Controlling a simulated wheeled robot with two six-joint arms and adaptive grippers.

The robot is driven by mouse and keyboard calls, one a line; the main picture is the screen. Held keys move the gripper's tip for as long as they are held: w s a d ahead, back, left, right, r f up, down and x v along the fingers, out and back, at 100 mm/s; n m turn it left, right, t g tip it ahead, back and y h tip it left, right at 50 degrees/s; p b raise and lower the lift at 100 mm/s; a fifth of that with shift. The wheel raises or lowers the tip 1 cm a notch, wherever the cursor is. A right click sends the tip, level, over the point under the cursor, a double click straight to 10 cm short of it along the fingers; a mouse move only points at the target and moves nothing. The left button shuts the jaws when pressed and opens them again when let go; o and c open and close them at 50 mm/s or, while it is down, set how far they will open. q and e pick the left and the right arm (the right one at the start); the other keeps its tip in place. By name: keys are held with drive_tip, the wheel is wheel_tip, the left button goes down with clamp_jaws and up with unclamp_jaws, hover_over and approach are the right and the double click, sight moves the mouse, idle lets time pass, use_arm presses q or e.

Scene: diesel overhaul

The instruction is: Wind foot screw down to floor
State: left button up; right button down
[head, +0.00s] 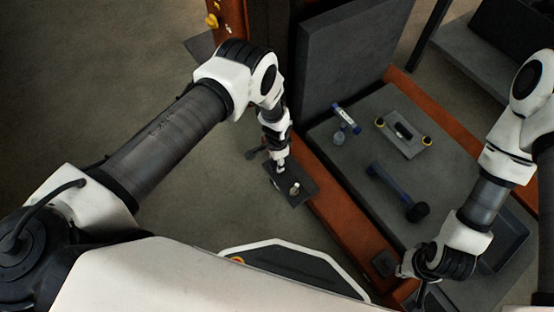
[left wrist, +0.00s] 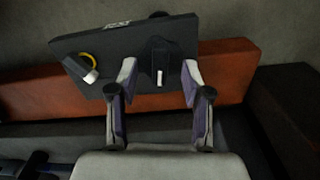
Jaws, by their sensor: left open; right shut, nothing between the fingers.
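A dark foot plate (head: 287,198) sticks out from the orange beam, low over the floor. A short pale upright piece (head: 294,188) stands on it; I cannot tell for sure whether this is the foot screw. My left gripper (head: 281,166) is over the plate, pointing down. In the left wrist view its open fingers (left wrist: 159,85) are on either side of a dark mount with a small white tab (left wrist: 159,77), and I see no contact. A white cylinder with a yellow ring (left wrist: 89,68) is left of the fingers. My right gripper (head: 422,290) is shut and empty, partly hidden at the lower right.
An orange beam (head: 345,222) runs beside a grey bench surface (head: 360,165). On it lie a dark-headed hammer (head: 400,195), a plate with yellow knobs (head: 404,134) and a blue-and-white tool (head: 347,117). A tall dark panel (head: 345,55) stands behind. The floor (head: 215,190) at left is clear.

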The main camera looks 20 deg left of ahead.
use_arm(q)
wheel_tip(320, 180, up, 3)
drive_tip(key=shift+r+p, duration=0.1)
drive_tip(key=shift+p, duration=0.75)
use_arm(e)
wheel_tip(320, 180, up, 2)
drive_tip(key=shift+r, duration=0.25)
